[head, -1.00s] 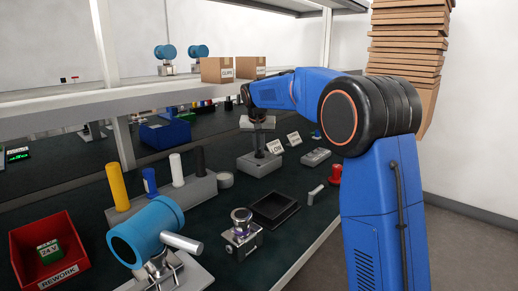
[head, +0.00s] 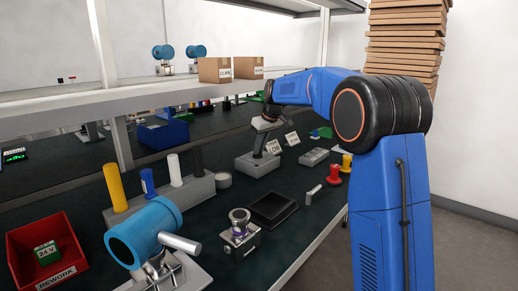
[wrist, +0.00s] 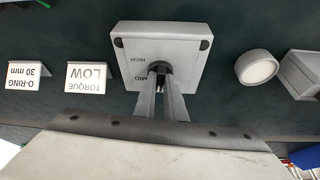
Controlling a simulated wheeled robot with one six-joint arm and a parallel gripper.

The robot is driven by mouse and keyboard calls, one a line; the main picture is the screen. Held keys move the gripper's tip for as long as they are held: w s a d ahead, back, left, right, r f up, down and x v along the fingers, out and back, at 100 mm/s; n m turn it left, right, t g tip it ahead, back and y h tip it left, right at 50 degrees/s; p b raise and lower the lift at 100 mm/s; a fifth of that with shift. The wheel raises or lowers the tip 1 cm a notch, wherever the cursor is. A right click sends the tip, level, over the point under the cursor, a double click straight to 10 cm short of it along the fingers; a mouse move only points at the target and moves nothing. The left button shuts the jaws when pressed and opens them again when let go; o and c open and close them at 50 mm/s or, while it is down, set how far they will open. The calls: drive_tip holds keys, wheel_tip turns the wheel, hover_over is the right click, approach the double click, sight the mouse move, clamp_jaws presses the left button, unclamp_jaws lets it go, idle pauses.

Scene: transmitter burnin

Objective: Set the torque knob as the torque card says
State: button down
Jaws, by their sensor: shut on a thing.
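The torque card (wrist: 89,77) reads TORQUE LOW in the wrist view; in the head view it stands beside the knob's base (head: 274,147). The grey knob box (wrist: 190,78) carries the marks HIGH and MID on its top face; any other mark is hidden by my fingers. The dark torque knob (wrist: 160,68) sits on that box, mostly covered by my fingertips. My gripper (wrist: 161,80) is shut on the knob. In the head view my gripper (head: 258,150) leans over the box. Which mark the knob points at cannot be told.
An O-ring card (wrist: 23,75) reading 30 mm stands beside the torque card. A round grey piece (wrist: 257,68) and a grey block (wrist: 302,72) lie on the other side. A black tray (head: 272,209) sits nearer on the bench. The shelf (head: 200,87) overhangs behind.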

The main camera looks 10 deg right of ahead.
drive_tip(key=shift+d+n, duration=0.1)
drive_tip(key=shift+n, duration=0.5)
drive_tip(key=shift+w+y, duration=0.1)
drive_tip(key=shift+y, duration=0.2)
drive_tip(key=c, duration=1.8)
unclamp_jaws()
drive_tip(key=shift+w+v, duration=0.15)
drive_tip(key=shift+v, duration=4.2)
drive_tip(key=shift+w+v, duration=0.1)
drive_tip(key=shift+v, duration=4.25)
drive_tip(key=shift+r, duration=0.15)
